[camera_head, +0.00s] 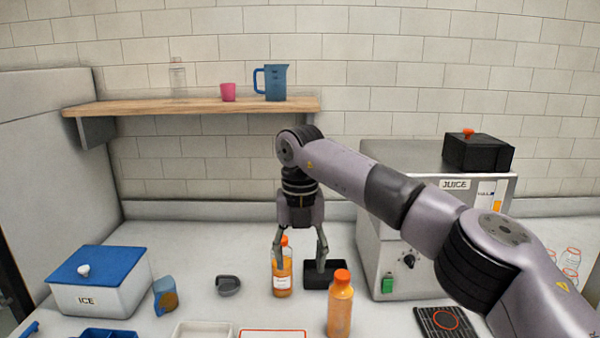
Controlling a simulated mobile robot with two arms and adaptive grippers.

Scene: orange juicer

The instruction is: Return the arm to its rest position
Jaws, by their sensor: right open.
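My right arm (345,165) reaches in from the lower right, across the front of the juicer. My right gripper (299,262) points down over the counter with its two fingers spread apart. A bottle of orange juice (283,282) with an orange cap and a white label stands upright at the gripper's left finger; I cannot tell whether they touch. Nothing is seen clamped between the fingers. The juicer (378,240), a steel box marked JUICE, stands to the right, partly hidden by my arm. My left gripper is not in view.
A second orange bottle (340,305) stands in front. A black tray (340,274) lies by the right finger. An ice box (100,290), a tilted cup (165,296) and a grey piece (228,285) are left. A wooden shelf (150,106) holds a blue jug (275,82).

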